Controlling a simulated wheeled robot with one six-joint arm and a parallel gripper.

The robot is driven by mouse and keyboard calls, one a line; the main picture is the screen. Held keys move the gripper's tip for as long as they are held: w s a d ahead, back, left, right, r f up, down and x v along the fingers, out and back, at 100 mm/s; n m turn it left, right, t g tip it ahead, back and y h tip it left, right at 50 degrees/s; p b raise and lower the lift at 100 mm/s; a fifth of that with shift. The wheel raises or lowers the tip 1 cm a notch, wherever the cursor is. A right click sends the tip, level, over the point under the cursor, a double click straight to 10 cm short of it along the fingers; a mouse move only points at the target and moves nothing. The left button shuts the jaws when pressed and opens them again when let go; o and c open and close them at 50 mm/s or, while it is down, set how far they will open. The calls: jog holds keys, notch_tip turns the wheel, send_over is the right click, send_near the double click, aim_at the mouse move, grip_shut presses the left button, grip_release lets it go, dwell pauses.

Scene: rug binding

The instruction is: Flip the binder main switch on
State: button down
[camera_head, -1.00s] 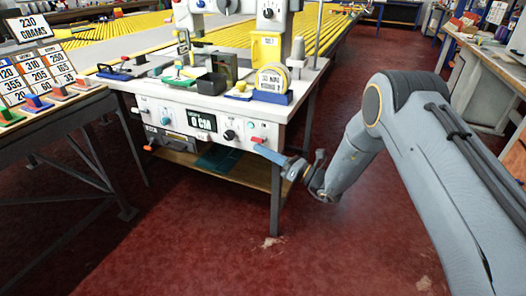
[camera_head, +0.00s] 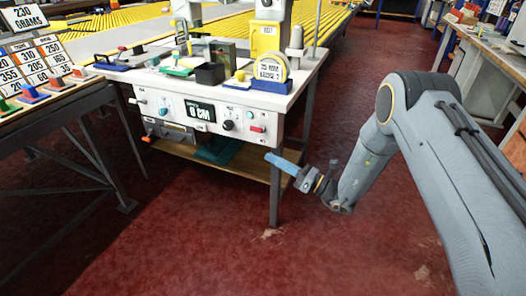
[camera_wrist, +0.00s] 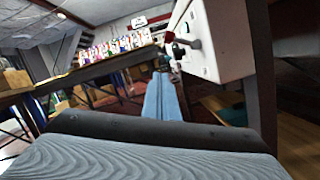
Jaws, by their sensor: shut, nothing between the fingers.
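The binder's white control panel (camera_head: 175,122) faces me under the worktop. A red switch (camera_head: 257,129) sits at its right end. I take this for the main switch, but its label is too small to read and I cannot tell its position. My gripper (camera_head: 270,157), with blue fingers, is shut and empty. It points up and left toward the panel, below and right of the red switch, apparently apart from it. In the wrist view the blue fingers (camera_wrist: 162,88) show ahead, with the panel (camera_wrist: 208,42) to their right, bearing a dark lever and a red knob.
The panel also holds a black knob (camera_head: 228,125), a display (camera_head: 200,112) reading 0 CM and a white-tipped lever (camera_head: 133,101). A table leg (camera_head: 275,195) stands below my gripper. A dark table (camera_head: 60,104) with number cards is at left. The red floor in front is clear.

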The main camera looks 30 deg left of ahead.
jog(key=shift+v, duration=2.15)
jog(key=shift+s+r, duration=0.1)
jog(key=shift+r, duration=0.05)
jog(key=s+d+r+n+g+h, duration=0.7)
jog(key=s+d+r+n+h, duration=0.25)
jog(key=s+r+n, duration=0.4)
jog(key=s+d+r+n+t+h, duration=0.15)
jog(key=s+d+n+h, duration=0.25)
jog(key=d, duration=0.6)
jog(key=s+d+r+n+t+h, duration=0.1)
jog(key=s+d+n+t+h, duration=0.25)
jog(key=d, duration=0.55)
jog(key=s+d+r+n+t+h, duration=0.1)
jog(key=s+d+r+n+h, duration=0.2)
jog(key=d, duration=0.7)
jog(key=d+r+p, duration=0.5)
jog(key=p, duration=0.8)
jog(key=shift+s+d+r+m+h, duration=0.15)
jog(key=shift+s+r+m+h, duration=0.05)
jog(key=shift+s+m+h, duration=0.1)
